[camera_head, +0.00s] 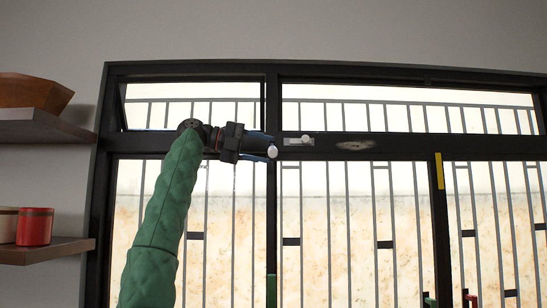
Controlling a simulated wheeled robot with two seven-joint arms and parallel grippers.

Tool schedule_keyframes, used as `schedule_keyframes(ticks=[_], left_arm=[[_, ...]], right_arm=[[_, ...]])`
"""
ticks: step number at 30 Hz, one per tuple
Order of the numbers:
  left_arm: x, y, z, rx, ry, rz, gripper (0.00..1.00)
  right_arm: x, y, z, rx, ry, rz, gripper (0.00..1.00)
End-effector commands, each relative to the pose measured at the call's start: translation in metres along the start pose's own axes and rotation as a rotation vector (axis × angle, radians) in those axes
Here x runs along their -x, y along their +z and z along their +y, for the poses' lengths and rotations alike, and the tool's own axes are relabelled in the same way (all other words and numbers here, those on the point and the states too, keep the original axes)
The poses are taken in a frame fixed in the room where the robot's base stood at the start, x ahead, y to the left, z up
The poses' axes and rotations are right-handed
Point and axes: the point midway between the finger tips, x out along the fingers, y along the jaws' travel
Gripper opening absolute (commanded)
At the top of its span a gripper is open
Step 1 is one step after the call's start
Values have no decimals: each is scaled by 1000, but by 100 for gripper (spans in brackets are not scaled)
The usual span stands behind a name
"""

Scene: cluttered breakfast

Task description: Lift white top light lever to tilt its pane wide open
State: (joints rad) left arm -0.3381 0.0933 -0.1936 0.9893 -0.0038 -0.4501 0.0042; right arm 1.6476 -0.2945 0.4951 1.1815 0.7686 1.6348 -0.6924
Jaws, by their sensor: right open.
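My right gripper (266,147) is open at the dark crossbar, at the end of my green-sleeved arm. A small white rounded knob (272,152) shows right at its fingertips. I cannot tell whether the fingers touch it or are around it. Just to the right, a pale plate with a white knob (305,139) sits on the crossbar, apart from the gripper. The left top light pane (190,92) is above the gripper and its left edge looks slanted, as if slightly tilted. The right top light pane (400,95) looks flat in its frame. My left gripper is not in view.
A worn oval plate (355,145) is on the crossbar farther right. A yellow strip (439,171) marks an upright. At left, wooden shelves hold a brown bowl (33,91) and a red canister (34,227). Barred glazing fills the area below the crossbar.

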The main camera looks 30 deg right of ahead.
Motion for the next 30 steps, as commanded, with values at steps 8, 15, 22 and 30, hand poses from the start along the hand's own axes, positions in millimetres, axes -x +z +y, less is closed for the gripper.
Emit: schedule_keyframes(ticks=[8, 15, 22, 30], left_arm=[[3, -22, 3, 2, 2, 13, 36], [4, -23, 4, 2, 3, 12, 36], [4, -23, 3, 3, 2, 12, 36], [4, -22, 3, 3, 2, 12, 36]], right_arm=[[27, 0, 1, 1, -1, 1, 47], [30, 0, 0, 0, -1, 1, 47], [29, 0, 0, 0, -1, 1, 47], [25, 4, 10, 0, -35, -9, 47]])
